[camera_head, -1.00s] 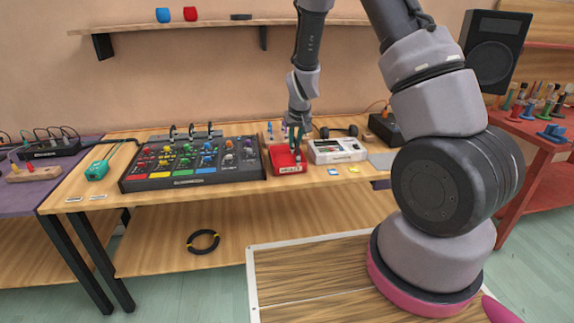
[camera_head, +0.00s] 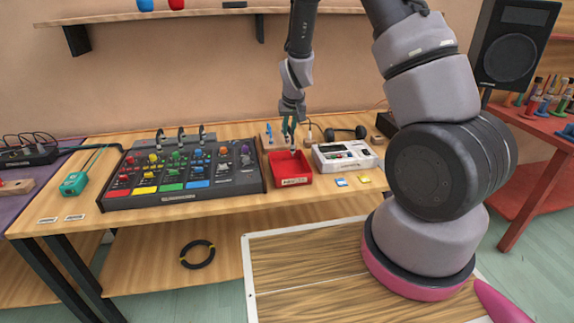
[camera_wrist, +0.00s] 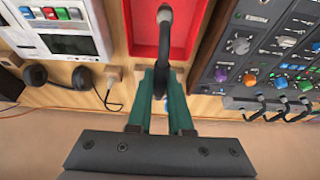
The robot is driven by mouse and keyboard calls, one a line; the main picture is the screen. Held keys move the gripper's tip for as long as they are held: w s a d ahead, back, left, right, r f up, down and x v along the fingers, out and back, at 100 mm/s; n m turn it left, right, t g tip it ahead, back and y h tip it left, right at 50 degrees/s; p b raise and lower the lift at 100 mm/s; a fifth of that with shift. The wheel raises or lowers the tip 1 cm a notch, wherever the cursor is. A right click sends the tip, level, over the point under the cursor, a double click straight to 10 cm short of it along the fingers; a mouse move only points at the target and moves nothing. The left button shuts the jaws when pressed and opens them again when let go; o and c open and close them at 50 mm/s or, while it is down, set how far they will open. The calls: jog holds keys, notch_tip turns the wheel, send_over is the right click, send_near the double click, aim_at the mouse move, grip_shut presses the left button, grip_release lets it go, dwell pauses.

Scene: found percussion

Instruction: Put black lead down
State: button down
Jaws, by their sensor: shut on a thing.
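The black lead (camera_wrist: 192,25) is a dark, curved cable held between the green fingers of my gripper (camera_wrist: 160,78) in the wrist view. It arches over the red tray (camera_wrist: 131,35), with a light grey tip showing near the top of that view. In the head view my gripper (camera_head: 290,136) is above the back part of the red tray (camera_head: 292,182), pointing down. The lead is small there, with a pale end showing just above the tray's inside. I cannot tell whether that end touches the tray.
A mixer with coloured knobs (camera_head: 215,183) stands left of the tray, and a white device (camera_head: 344,157) stands to its right. Headphones (camera_head: 345,133) lie behind. Black hooks (camera_head: 181,138) rise behind the mixer. Blue and yellow tags lie in front. A black coil (camera_head: 197,254) is on the lower shelf.

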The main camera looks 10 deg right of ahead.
notch_tip(320, 180, down, 10)
jog(key=shift+w+r, duration=0.1)
dwell(0.4)
jog(key=c, duration=0.8)
grip_release()
jog(key=shift+c, duration=0.2)
